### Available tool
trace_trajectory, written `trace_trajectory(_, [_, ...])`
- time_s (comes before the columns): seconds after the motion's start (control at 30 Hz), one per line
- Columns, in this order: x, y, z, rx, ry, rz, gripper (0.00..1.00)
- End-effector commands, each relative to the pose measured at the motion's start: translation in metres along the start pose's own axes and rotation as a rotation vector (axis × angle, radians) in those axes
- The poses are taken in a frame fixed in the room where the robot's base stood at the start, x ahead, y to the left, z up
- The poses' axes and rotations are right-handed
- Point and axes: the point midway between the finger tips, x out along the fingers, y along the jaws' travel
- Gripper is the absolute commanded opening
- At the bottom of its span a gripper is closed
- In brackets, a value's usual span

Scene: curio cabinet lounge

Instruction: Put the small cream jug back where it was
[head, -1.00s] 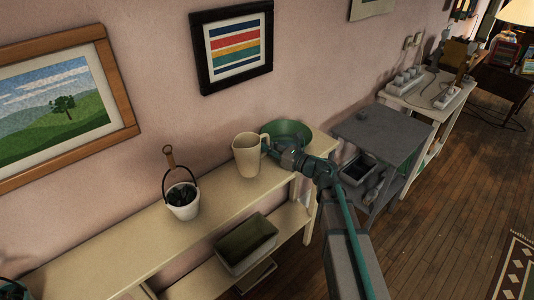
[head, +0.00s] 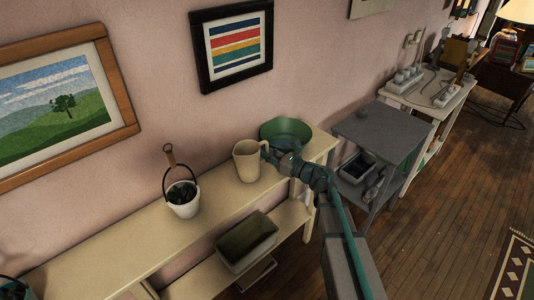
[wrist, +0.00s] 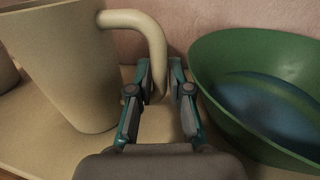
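The small cream jug (head: 247,161) is upright at the right part of the cream shelf unit's top (head: 105,243), left of the green bowl. In the wrist view the jug (wrist: 65,70) is at the left, with its handle curving toward the middle. My gripper (head: 270,154) is at the handle's side of the jug. The jug's base looks at or very near the surface; contact is not clear.
The green bowl (head: 288,131) stands close on the gripper's right, also in the wrist view (wrist: 240,110). A planter box (head: 246,246) is on the lower shelf. A grey table (head: 385,130) is at the right.

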Motion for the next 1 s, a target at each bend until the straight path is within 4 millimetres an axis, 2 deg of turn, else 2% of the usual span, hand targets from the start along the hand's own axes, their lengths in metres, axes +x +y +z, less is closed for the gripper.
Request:
trace_trajectory(0.43, [0.000,0.000,0.006,0.000,0.000,0.000,0.23])
trace_trajectory(1.0, [-0.101,0.001,0.003,0.000,0.000,-0.004,0.23])
